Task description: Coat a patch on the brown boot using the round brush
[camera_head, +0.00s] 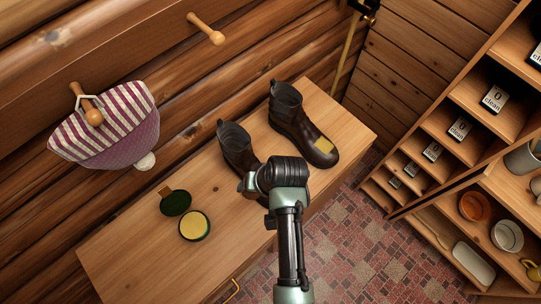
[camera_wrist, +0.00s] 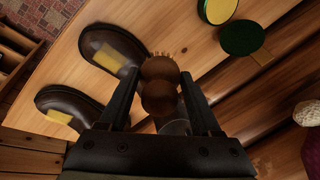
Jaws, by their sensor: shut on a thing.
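Two brown boots stand on the wooden bench. The right boot (camera_head: 298,125) has a yellow patch (camera_head: 323,146) on its toe. The left boot (camera_head: 236,148) is partly hidden behind my arm in the head view. In the wrist view both toes show, the nearer boot (camera_wrist: 121,42) and the farther boot (camera_wrist: 66,98), each with a yellow patch. My gripper (camera_wrist: 160,76) is shut on the round brush (camera_wrist: 159,98), a brown knobbed handle with tan bristles pointing away from me. The bristles are right beside the nearer boot's toe; I cannot tell if they touch.
An open tin of yellow polish (camera_head: 194,226) lies on the bench, its dark green lid (camera_head: 175,203) beside it. A striped cap (camera_head: 108,133) hangs on a wall peg. Shelves with cards and mugs (camera_head: 508,235) stand at right. The bench's left front is clear.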

